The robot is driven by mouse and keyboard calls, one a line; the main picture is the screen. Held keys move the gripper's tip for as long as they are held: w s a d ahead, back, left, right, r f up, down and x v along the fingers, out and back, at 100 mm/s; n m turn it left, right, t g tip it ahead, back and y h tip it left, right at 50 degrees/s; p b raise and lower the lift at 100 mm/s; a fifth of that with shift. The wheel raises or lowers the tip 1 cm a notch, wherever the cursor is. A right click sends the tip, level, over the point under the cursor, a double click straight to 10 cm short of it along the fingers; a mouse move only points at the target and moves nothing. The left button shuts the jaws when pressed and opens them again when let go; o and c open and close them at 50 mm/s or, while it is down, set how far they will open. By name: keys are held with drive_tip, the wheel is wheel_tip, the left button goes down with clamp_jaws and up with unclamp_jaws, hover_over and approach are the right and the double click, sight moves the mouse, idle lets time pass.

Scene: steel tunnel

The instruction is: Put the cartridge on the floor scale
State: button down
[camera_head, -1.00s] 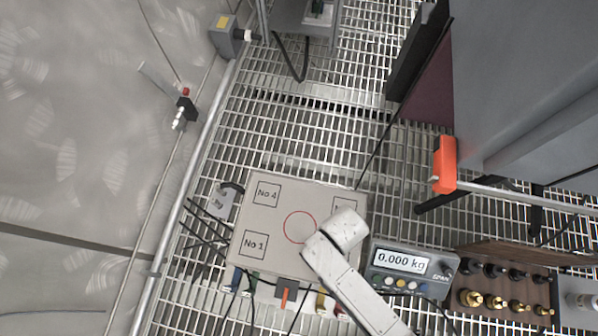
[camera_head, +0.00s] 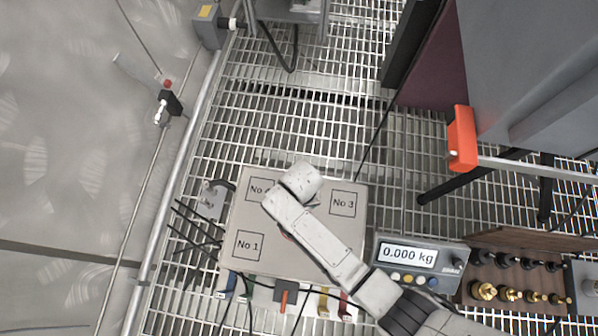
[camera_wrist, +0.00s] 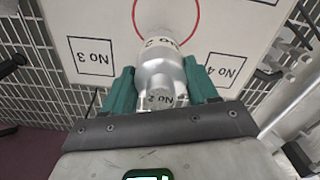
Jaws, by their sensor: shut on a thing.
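The floor scale's pale plate (camera_head: 283,262) lies on the grating, with marked squares. My arm covers part of it; its red circle is almost wholly hidden in the head view. The scale display (camera_head: 408,255) reads 0.000 kg. In the wrist view, my gripper (camera_wrist: 160,70) has its green fingers shut on a silver cartridge (camera_wrist: 165,80) labelled No 2. The cartridge's far end points toward the red circle on the plate (camera_wrist: 85,18). I cannot tell the gap between cartridge and plate. In the head view, my gripper and the cartridge are hidden under my arm.
A wooden rack (camera_head: 515,285) with brass and black weights stands right of the display. A grey cabinet (camera_head: 540,80) with an orange-ended bar (camera_head: 462,138) fills the upper right. Cables and coloured tags line the plate's front edge. Open grating (camera_head: 290,130) lies behind the plate.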

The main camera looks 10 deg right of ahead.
drive_tip(key=shift+w+a+f+b, duration=0.15)
drive_tip(key=shift+w+f+b, duration=0.1)
drive_tip(key=shift+f+b, duration=0.55)
drive_tip(key=shift+w+a+f+b, duration=0.1)
drive_tip(key=shift+w+f+b, duration=0.2)
drive_tip(key=shift+f, duration=0.8)
drive_tip(key=shift+s+f, duration=0.15)
drive_tip(key=shift+c, duration=1.5)
unclamp_jaws()
wheel_tip(320, 180, up, 12)
drive_tip(key=p, duration=0.6)
